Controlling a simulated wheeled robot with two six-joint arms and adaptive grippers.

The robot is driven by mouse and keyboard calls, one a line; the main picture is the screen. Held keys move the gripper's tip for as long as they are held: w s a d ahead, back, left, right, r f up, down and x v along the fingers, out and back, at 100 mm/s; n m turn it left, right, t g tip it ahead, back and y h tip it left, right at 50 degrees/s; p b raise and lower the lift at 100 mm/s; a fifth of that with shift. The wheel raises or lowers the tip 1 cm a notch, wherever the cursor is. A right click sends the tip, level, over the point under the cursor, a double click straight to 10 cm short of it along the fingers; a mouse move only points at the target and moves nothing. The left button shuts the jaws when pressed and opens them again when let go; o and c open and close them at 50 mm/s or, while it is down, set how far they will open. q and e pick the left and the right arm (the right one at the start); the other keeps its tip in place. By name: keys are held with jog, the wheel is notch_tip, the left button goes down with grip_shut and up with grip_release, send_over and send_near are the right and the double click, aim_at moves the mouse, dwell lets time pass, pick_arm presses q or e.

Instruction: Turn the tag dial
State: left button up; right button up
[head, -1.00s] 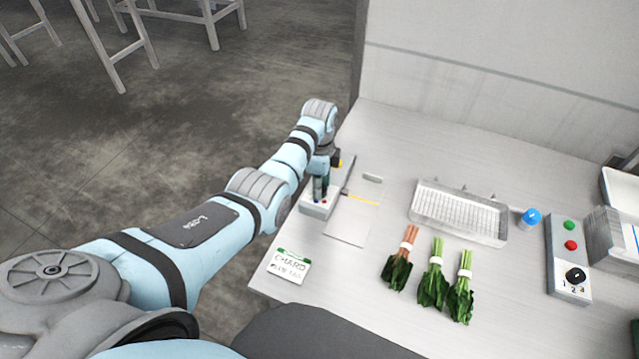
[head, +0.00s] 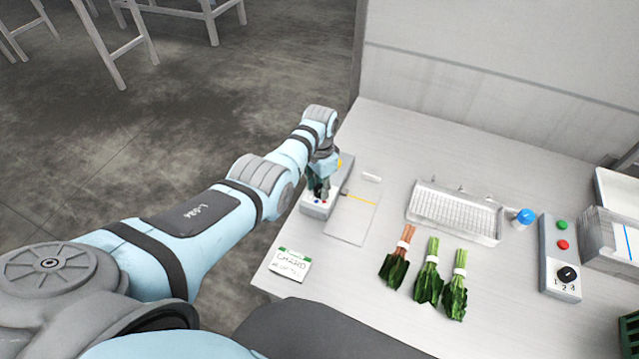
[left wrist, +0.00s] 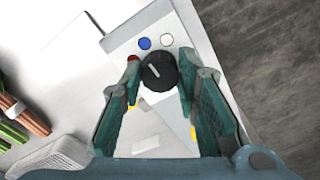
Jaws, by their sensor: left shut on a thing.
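The tag dial is a black knob (left wrist: 159,71) with a pale pointer line, on a grey box (head: 314,207) at the table's left edge. In the left wrist view a blue dot, a white dot and a red dot lie around it. My left gripper (left wrist: 160,78) is shut on the knob, one green finger on each side. In the head view the gripper (head: 322,190) comes down over the box and hides most of the knob. My right gripper is not in view.
A flat plate with a yellow strip (head: 352,222) lies beside the box.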

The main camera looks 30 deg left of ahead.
pick_arm(q)
jog(key=n, duration=0.4)
jog(key=shift+s+d+f, duration=0.1)
jog(key=shift+s+f, duration=0.05)
jog(key=shift+n, duration=2.2)
jog(key=o, duration=1.2)
